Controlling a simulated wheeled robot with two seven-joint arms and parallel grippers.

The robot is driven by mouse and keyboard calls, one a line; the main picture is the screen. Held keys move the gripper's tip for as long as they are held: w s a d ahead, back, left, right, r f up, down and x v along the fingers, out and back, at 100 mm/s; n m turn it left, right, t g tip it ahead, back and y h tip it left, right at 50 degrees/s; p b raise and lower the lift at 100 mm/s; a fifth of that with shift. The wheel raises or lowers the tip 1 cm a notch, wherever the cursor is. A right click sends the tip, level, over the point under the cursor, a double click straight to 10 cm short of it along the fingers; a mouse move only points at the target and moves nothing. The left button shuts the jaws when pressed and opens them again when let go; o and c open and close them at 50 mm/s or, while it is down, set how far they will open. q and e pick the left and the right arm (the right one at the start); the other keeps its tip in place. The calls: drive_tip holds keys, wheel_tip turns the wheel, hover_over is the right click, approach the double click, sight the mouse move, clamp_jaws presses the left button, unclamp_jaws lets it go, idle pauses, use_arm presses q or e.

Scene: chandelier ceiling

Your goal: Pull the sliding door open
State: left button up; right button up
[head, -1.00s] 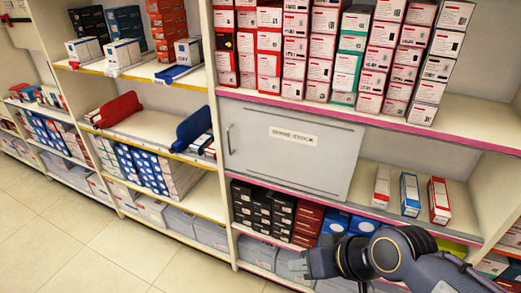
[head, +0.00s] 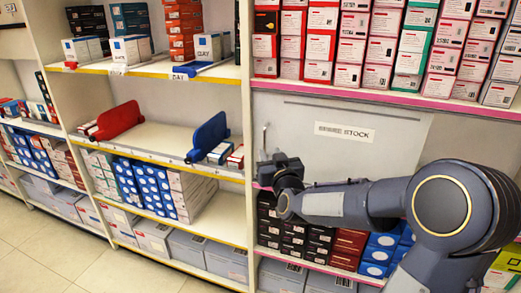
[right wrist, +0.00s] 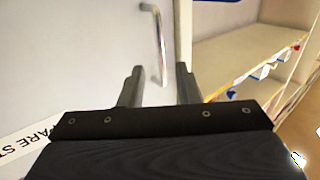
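The grey-white sliding door (head: 395,135) covers the left part of a middle shelf bay and bears a "STOCK" label (head: 344,132). Its thin upright metal handle (head: 264,138) is at the door's left edge. My right gripper (head: 272,160) is at the handle's lower end in the head view. In the right wrist view my right gripper (right wrist: 160,85) has its two black fingers apart, with the handle (right wrist: 161,45) showing between and beyond the tips. No grip on the handle shows. My right forearm hides the lower part of the door. My left gripper is not in view.
Stacked red and white boxes (head: 335,45) fill the shelf above the door. Dark boxes (head: 290,235) and blue boxes stand below. The tiled floor (head: 40,250) is clear at lower left.

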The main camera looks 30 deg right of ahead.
sight(265, 145)
drive_tip(key=x, duration=0.5)
drive_tip(key=shift+w, duration=0.15)
clamp_jaws()
